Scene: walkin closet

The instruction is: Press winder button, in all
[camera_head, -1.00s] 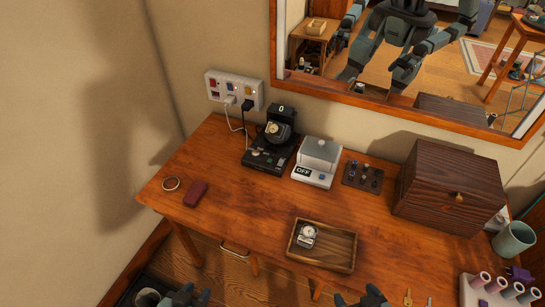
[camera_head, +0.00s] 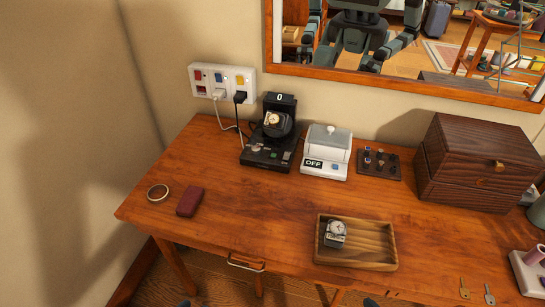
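The black watch winder (camera_head: 268,155) stands at the back of the wooden desk, below the wall outlets. A watch (camera_head: 273,121) sits in its round holder, and its top display reads 0. Small buttons (camera_head: 286,155) show on its front base, one of them greenish; their labels are too small to read. My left gripper (camera_head: 184,303) and my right gripper (camera_head: 370,302) show only as dark tips at the bottom edge, far in front of the winder. Most of both is out of the picture, so their opening cannot be told.
A scale (camera_head: 325,168) reading OFF stands right of the winder. A wooden tray (camera_head: 375,263) holding a watch (camera_head: 335,232), a dark red case (camera_head: 189,201), a bracelet (camera_head: 157,193), a stud board (camera_head: 393,171) and a brown chest (camera_head: 477,165) share the desk. Cords run behind the winder.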

